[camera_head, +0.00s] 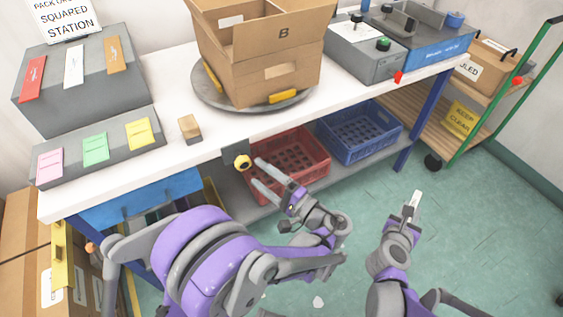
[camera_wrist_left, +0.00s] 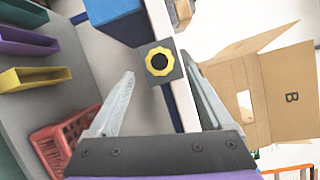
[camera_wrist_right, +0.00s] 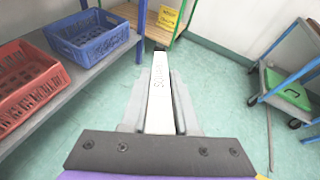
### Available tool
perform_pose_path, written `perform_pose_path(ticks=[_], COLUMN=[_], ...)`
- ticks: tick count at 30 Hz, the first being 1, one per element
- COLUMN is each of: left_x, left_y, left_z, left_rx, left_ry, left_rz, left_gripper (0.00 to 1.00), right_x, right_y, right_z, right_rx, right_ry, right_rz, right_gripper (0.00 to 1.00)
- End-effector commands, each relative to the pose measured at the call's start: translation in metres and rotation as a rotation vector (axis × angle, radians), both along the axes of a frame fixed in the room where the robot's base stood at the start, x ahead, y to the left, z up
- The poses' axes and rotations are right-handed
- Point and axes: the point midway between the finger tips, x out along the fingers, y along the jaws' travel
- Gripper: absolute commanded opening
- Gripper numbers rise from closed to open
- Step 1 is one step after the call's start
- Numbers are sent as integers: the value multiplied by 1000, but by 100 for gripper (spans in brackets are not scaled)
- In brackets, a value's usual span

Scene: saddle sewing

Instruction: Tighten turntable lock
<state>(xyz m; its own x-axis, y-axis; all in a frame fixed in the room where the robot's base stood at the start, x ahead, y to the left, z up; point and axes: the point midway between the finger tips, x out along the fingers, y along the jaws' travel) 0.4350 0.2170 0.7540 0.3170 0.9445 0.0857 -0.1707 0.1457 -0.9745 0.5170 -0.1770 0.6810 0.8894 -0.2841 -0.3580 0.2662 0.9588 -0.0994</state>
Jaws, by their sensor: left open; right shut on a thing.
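The turntable lock is a yellow scalloped knob (camera_head: 243,162) on a dark bracket at the front edge of the white table. In the left wrist view the knob (camera_wrist_left: 159,61) lies ahead, between the lines of the two fingers. My left gripper (camera_head: 262,177) is open and empty, its fingertips just short of the knob and apart from it. My right gripper (camera_head: 413,212) is shut on a white lettered strip (camera_wrist_right: 158,95), held over the floor right of the table. The turntable (camera_head: 208,91) is a grey disc on the table, bearing an open cardboard box (camera_head: 275,80) marked B.
A small wooden block (camera_head: 189,128) stands on the table left of the turntable. A red crate (camera_head: 290,165) and a blue crate (camera_head: 358,133) sit on the shelf below. A grey box with coloured cards (camera_head: 80,80) stands at left.

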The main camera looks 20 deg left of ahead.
Motion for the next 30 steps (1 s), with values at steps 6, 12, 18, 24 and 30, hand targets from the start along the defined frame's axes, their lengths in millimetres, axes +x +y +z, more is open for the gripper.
perform_pose_path(ticks=[6, 12, 18, 24, 30], left_x=[-12, -17, -18, -18, -18], left_y=[-38, -52, -53, -53, -51], left_z=[-3, -5, -5, -5, -5], left_rx=[-1, 0, 0, 0, -5], left_ry=[0, 1, 1, 1, 4], left_rz=[-3, 0, 1, 0, 0], left_gripper=[84, 84, 84, 84, 84], right_x=[-1, -1, -1, -1, -1], right_y=[0, 0, 0, 0, 0], right_z=[8, 9, 9, 9, 9], right_rx=[-1, -1, -1, -1, -1], right_ry=[-2, -2, -2, -2, -2], right_rz=[0, 0, 0, 0, 0], right_gripper=[0, 0, 0, 0, 0])
